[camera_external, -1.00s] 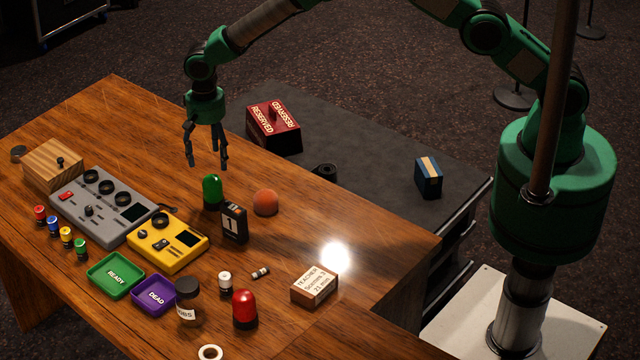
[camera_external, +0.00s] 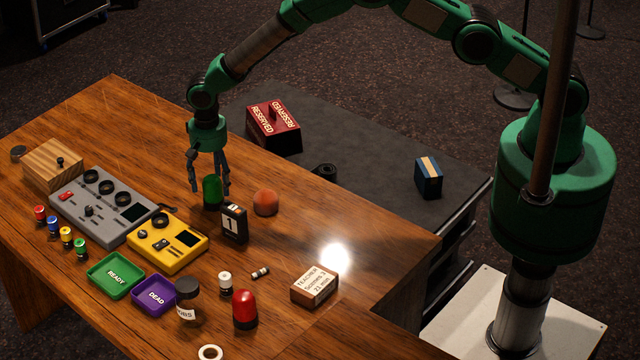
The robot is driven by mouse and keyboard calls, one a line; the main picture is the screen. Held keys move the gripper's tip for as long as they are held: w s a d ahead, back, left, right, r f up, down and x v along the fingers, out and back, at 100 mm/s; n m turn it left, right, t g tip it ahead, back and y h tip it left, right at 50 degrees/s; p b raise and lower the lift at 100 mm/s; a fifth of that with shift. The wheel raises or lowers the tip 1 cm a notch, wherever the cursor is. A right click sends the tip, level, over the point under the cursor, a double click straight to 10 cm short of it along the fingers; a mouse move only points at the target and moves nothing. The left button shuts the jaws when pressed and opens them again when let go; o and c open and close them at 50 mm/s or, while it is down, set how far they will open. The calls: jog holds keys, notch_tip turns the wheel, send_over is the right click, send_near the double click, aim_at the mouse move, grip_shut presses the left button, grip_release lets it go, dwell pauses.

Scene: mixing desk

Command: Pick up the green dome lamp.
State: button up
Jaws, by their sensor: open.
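The green dome lamp (camera_external: 211,191) stands upright on the wooden desk, with a dark base. My gripper (camera_external: 210,190) points down and is open, with its fingers around the lamp's dome. One finger is to the left of the dome and the others are at its right side. The fingers partly cover the lamp's right edge. I cannot tell whether any finger touches it.
A black block marked 1 (camera_external: 234,224) stands close in front of the lamp. An orange ball (camera_external: 265,203) is to its right. A yellow device (camera_external: 168,240) is to the front left. A red dome lamp (camera_external: 245,309) stands farther forward. The desk (camera_external: 130,130) behind is clear.

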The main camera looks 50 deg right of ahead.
aim_at(213, 194)
jog(key=shift+f, duration=0.25)
jog(key=shift+w+f, duration=0.2)
jog(key=shift+f, duration=2.25)
jog(key=shift+c, duration=0.5)
jog(key=c, duration=1.3)
